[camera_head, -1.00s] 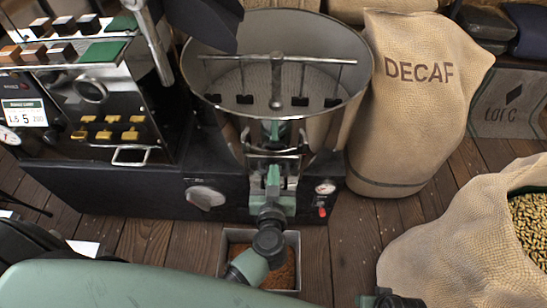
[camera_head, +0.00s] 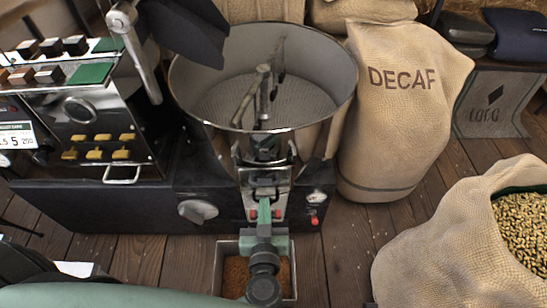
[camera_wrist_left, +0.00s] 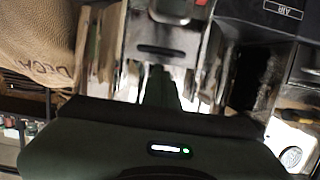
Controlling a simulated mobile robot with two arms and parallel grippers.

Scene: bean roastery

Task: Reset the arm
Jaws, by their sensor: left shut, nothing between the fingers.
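My left gripper (camera_head: 264,208) reaches forward from the bottom of the head view, its green fingers shut with nothing seen between them. It is in front of the metal cooling drum (camera_head: 262,75), by the chrome outlet below the drum. Whether the fingers touch the outlet cannot be told. In the left wrist view the narrow gripper fingers (camera_wrist_left: 158,88) point in among shiny metal parts. My green left arm (camera_head: 110,296) runs along the bottom of the head view. My right gripper is not in view.
A metal bin (camera_head: 219,270) of brown grounds is on the floor beneath the gripper. A DECAF sack (camera_head: 400,120) stands right of the drum. An open sack (camera_head: 445,245) of beans is at lower right. A control panel (camera_head: 90,125) is at left. Wooden floor (camera_head: 345,235) shows between.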

